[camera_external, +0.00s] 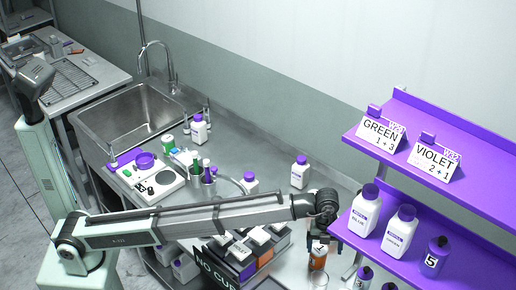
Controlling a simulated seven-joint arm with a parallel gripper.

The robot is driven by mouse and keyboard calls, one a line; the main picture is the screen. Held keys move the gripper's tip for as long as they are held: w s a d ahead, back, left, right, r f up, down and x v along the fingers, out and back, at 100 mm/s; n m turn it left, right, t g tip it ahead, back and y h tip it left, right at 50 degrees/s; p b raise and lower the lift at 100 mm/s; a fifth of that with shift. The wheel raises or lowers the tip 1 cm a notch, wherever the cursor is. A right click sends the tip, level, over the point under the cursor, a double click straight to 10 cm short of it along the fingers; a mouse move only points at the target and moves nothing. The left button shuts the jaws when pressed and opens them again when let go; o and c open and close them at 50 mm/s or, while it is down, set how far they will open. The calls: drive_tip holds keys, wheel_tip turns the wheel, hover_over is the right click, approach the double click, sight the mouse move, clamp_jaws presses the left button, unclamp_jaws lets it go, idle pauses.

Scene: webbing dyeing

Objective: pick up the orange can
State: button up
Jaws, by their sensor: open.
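An orange can (318,262) with a pale label stands upright on the steel counter, left of the purple shelves. My gripper (318,241) points down at the can's top end. It is open. Its fingers are small and dark here, and they partly cover the can's top. I cannot tell whether they touch the can or are around it.
Purple shelves (448,187) with bottles and sign cards stand close on the right. White purple-capped bottles (300,173) stand behind. A sink (130,115) is at the far left.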

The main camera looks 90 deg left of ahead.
sight(318, 257)
drive_tip(key=shift+m+g, duration=0.5)
drive_tip(key=shift+m, duration=0.1)
drive_tip(key=a, duration=0.2)
drive_tip(key=a+r, duration=0.1)
drive_tip(key=a, duration=0.1)
drive_tip(key=shift+s+a+r, duration=0.15)
drive_tip(key=shift+s+a, duration=0.05)
drive_tip(key=shift+a, duration=0.15)
wheel_tip(318, 257, down, 14)
drive_tip(key=shift+a+r, duration=0.1)
drive_tip(key=shift+r, duration=0.05)
drive_tip(key=c, duration=1.4)
